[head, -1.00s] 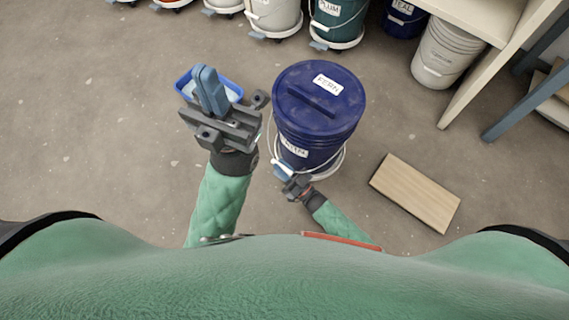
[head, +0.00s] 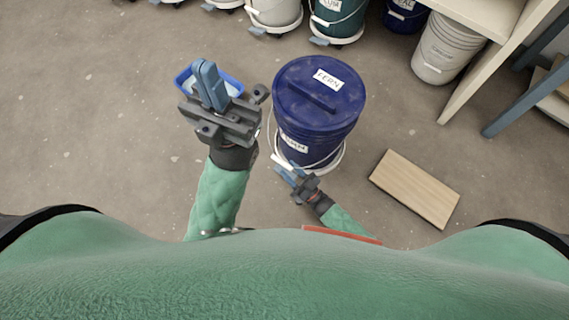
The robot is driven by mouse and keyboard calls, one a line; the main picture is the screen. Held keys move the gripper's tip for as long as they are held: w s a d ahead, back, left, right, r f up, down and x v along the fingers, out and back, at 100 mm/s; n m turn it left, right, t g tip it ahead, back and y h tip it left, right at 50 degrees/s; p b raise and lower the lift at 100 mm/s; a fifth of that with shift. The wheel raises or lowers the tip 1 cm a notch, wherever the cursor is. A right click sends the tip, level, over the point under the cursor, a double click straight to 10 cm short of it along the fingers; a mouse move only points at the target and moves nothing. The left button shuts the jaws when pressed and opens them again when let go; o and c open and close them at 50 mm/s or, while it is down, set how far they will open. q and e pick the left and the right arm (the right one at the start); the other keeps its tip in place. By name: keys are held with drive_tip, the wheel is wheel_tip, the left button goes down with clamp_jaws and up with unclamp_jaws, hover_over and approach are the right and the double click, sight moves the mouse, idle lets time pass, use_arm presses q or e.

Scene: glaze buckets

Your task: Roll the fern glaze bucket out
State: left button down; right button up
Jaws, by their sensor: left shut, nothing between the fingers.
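The fern glaze bucket (head: 317,105) is dark blue with a lid labelled FERN. It stands upright on a white dolly (head: 333,164), with a pale wire handle hanging at its left side. My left gripper (head: 209,85) is shut and empty, left of the bucket and apart from it, over a blue tray. My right gripper (head: 287,175) is low at the near left of the bucket's base, beside the dolly edge and a white grip. Its small blue fingertips overlap that area, so I cannot tell whether it is open or touching.
A blue tray (head: 235,84) with pale contents lies on the floor under my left gripper. A wooden board (head: 415,188) lies to the right of the bucket. Several buckets line the back, a grey bucket (head: 444,52) stands by a shelf leg (head: 478,78). Floor at left is clear.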

drive_tip(key=shift+v, duration=1.8)
